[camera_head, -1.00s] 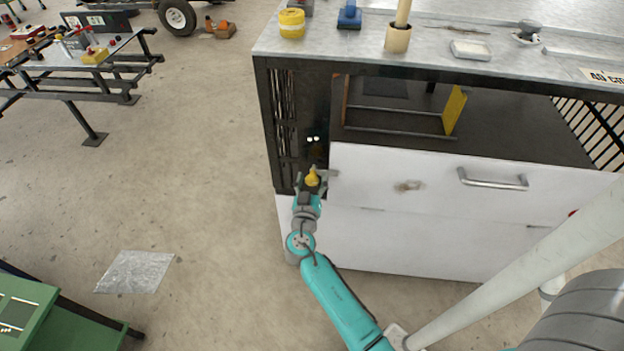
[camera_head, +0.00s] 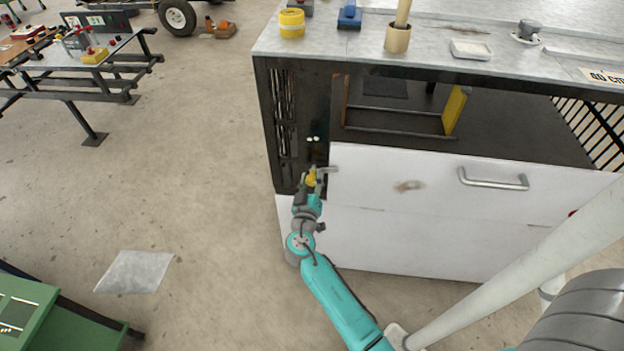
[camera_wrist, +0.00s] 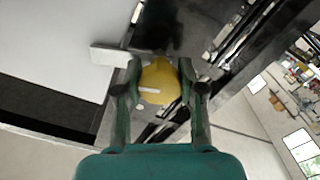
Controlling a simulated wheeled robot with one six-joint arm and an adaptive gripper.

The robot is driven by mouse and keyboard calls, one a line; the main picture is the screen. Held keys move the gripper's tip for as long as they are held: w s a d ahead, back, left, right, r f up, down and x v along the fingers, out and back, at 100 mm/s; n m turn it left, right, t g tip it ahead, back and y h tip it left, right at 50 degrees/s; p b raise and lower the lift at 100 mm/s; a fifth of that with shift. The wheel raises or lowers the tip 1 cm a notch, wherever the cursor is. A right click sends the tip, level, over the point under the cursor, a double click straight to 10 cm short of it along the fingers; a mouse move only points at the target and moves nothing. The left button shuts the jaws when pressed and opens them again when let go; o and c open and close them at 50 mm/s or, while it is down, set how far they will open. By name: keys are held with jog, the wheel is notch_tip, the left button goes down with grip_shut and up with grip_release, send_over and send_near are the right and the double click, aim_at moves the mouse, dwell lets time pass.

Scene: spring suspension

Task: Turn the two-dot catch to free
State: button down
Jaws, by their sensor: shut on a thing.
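The two-dot catch has a yellow knob (camera_head: 311,177) on the dark post left of the white drawer front. Two pale dots (camera_head: 313,139) show on the post above it. A grey tongue (camera_head: 328,169) reaches from the knob to the drawer's left edge. My gripper (camera_head: 309,181) is shut on the knob. In the wrist view the knob (camera_wrist: 158,82) sits between both fingers of my gripper (camera_wrist: 160,78), and the tongue (camera_wrist: 110,56) extends left over the white panel. The fingers hide the knob's sides.
The white drawer front (camera_head: 400,185) has a metal handle (camera_head: 493,181). The bench top (camera_head: 380,40) above carries a yellow roll (camera_head: 292,22) and other small items. A green unit (camera_head: 35,310) stands at lower left. The floor left of the bench is mostly clear.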

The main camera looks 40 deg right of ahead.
jog(key=n, duration=1.1)
jog(key=shift+n, duration=1.8)
jog(key=c, duration=0.7)
grip_release()
jog(key=shift+o, duration=0.2)
jog(key=v, duration=1.2)
